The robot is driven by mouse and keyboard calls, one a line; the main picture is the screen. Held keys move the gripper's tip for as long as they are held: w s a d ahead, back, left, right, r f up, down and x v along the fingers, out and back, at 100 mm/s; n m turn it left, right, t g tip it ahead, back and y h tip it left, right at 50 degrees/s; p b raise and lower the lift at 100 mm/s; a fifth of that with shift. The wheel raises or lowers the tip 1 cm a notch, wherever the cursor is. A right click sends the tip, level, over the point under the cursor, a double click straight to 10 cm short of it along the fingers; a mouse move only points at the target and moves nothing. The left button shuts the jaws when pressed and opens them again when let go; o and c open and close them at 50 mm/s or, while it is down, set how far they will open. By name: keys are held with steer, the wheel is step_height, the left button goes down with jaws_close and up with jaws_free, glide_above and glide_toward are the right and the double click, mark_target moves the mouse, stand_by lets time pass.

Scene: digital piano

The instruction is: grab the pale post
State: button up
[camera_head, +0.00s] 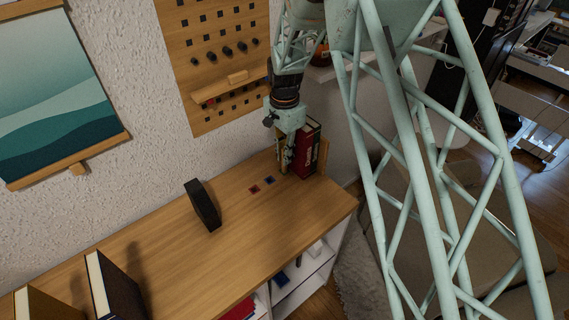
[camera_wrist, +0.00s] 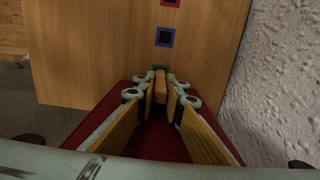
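A small pale wooden post (camera_wrist: 160,86) stands by a green square marker (camera_wrist: 160,68) in the wrist view, between my fingertips. My gripper (camera_wrist: 160,98) points down with one padded finger on each side of the post. The gap on either side is very small, and I cannot tell whether the pads touch it. In the head view my gripper (camera_head: 285,165) is low over the right end of the wooden shelf top (camera_head: 160,265), in front of the upright red book. The post cannot be made out clearly there.
The red book (camera_head: 308,150) stands close beside my gripper; its dark red cover (camera_wrist: 150,138) fills the area below in the wrist view. Blue (camera_wrist: 165,37) and red (camera_wrist: 171,3) square markers lie nearby. A black block (camera_head: 203,205) stands left. The wall (camera_wrist: 285,80) is close.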

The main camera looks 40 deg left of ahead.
steer(key=shift+c, duration=0.7)
steer(key=shift+r, duration=0.15)
steer(key=shift+r, duration=1.5)
steer(key=shift+s+d+r, duration=0.1)
steer(key=shift+r, duration=0.05)
steer(key=s+d, duration=0.3)
steer(key=s+d+r, duration=0.1)
steer(key=s+d, duration=0.3)
steer(key=s+d+b, duration=0.1)
steer(key=s+d, duration=0.3)
steer(key=shift+d+r, duration=0.1)
steer(key=shift+r, duration=0.1)
